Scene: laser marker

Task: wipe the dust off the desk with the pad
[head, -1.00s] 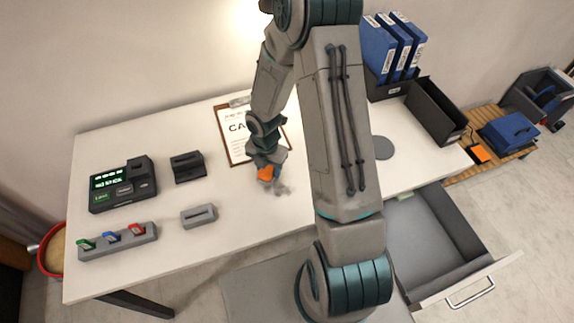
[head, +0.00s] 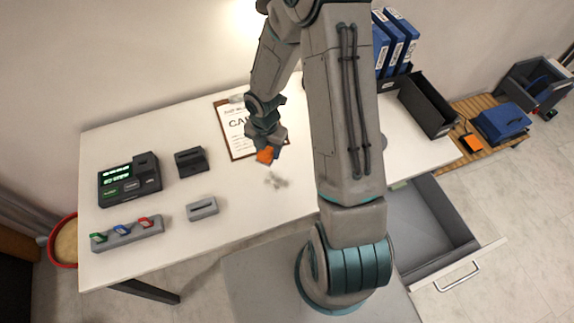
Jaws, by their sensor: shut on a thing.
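The orange pad (head: 266,155) is in my gripper (head: 267,147), low over the white desk (head: 215,110) near its middle. My gripper is shut on the pad. I cannot tell whether the pad touches the desk. A small grey patch of dust (head: 277,181) lies on the desk just below and right of the pad in the picture, apart from it. My arm hides part of the desk to the right.
A clipboard (head: 232,133) lies just behind my gripper. A dark console (head: 130,180), a black holder (head: 190,162), a grey slotted block (head: 202,208) and a rack with coloured pieces (head: 127,234) stand at left. A drawer (head: 473,277) is open at right. Blue binders (head: 390,45) stand at the back.

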